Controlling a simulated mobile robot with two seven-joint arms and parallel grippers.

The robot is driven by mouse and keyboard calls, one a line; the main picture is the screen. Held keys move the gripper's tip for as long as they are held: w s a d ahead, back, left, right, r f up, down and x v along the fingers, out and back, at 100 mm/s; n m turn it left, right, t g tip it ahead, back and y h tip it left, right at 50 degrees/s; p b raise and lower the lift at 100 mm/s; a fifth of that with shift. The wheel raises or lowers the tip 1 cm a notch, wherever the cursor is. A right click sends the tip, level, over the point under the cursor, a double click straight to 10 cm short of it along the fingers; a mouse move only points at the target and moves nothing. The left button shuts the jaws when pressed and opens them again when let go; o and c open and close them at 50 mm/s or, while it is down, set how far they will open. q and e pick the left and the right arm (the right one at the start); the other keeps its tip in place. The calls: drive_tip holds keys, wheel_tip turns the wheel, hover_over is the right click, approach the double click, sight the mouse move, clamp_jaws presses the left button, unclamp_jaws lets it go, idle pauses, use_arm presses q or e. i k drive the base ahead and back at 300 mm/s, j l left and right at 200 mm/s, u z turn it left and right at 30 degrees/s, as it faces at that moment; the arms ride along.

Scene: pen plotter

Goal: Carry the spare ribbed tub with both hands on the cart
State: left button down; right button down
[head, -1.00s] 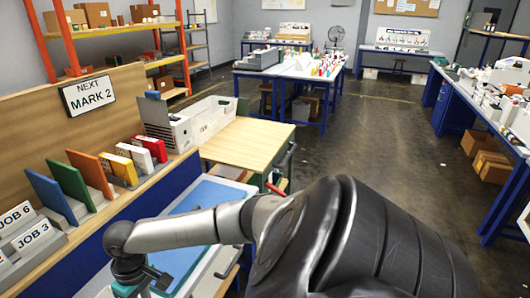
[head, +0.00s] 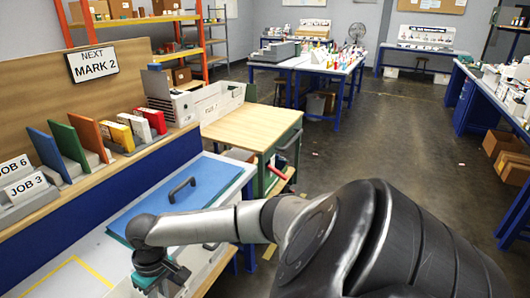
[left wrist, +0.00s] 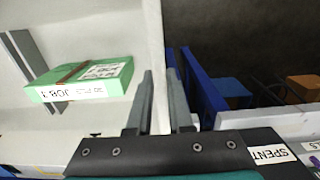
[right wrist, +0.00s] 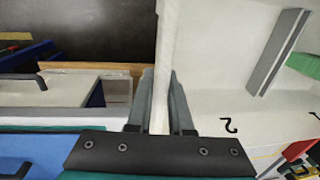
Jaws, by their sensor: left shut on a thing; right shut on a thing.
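The off-white tub (left wrist: 153,40) shows as a thin upright wall in the left wrist view, with a grey rib (left wrist: 27,55) inside. My left gripper (left wrist: 160,90) is shut on that wall. A green box (left wrist: 85,80) labelled JOB lies inside, left of the wall. In the right wrist view, my right gripper (right wrist: 162,90) is shut on another stretch of tub wall (right wrist: 166,40); a grey rib (right wrist: 277,52) and a mark 2 show inside. In the head view my right gripper (head: 160,275) is low at left; my left is out of view.
A blue panel (head: 200,195) with a dark handle lies on the bench beside my right arm. A wood-topped table (head: 250,128) stands beyond. A low blue wall edges a shelf of coloured folders (head: 90,140). Open floor (head: 370,140) lies to the right.

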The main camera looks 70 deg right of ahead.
sight(266, 124)
drive_tip(key=k+l, duration=0.1)
drive_tip(key=l, duration=3.15)
drive_tip(key=k+l, duration=0.15)
drive_tip(key=l, duration=1.5)
drive_tip(key=k+l, duration=0.1)
drive_tip(key=l, duration=1)
drive_tip(key=k+l, duration=0.15)
drive_tip(key=l, duration=0.35)
drive_tip(key=k+l, duration=0.1)
drive_tip(key=l, duration=0.7)
drive_tip(key=i, duration=0.05)
